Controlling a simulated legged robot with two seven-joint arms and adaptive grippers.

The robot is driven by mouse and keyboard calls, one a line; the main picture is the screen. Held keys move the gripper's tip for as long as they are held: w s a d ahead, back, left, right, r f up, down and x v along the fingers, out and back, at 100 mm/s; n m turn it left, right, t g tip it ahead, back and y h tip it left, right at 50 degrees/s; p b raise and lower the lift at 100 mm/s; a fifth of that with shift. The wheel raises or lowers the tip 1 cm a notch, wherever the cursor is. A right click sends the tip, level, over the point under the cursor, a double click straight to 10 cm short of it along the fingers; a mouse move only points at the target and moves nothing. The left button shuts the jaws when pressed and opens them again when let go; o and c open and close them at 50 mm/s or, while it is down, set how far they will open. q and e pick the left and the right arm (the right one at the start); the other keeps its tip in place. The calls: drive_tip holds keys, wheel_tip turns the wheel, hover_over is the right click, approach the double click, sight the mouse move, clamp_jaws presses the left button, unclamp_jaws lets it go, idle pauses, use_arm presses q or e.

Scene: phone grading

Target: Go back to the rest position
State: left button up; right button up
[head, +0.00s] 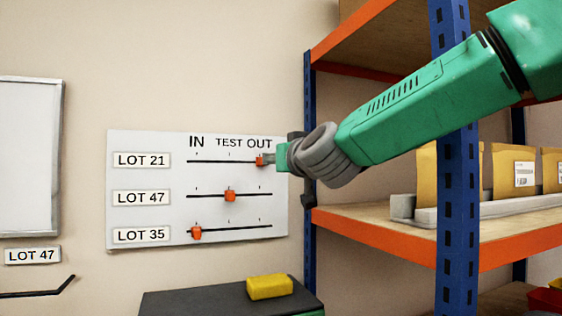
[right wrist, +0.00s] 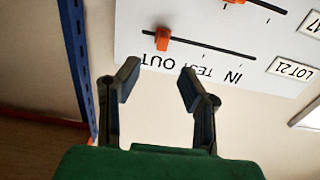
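A white board (head: 120,215) on the wall has three slider rows under the words IN, TEST and OUT. The orange LOT 21 slider (head: 260,161) is at the OUT end, the LOT 47 slider (head: 230,195) near TEST and the LOT 35 slider (head: 196,232) near IN. My right gripper (head: 271,159) is at the board's right side, close to the LOT 21 slider. In the right wrist view my right gripper (right wrist: 159,82) is open and empty, with the LOT 21 slider (right wrist: 163,39) just beyond its fingertips, apart from them. My left gripper is not in view.
A shelf rack with a blue post (head: 456,220) and orange beams stands at right, close to my right arm. Yellow envelopes (head: 515,165) stand on its shelf. A yellow block (head: 269,287) lies on a dark surface (head: 205,301) below the board. A whiteboard (head: 30,150) hangs at left.

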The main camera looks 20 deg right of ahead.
drive_tip(key=shift+s+d, duration=0.1)
drive_tip(key=shift+s, duration=0.7)
drive_tip(key=shift+f, duration=0.1)
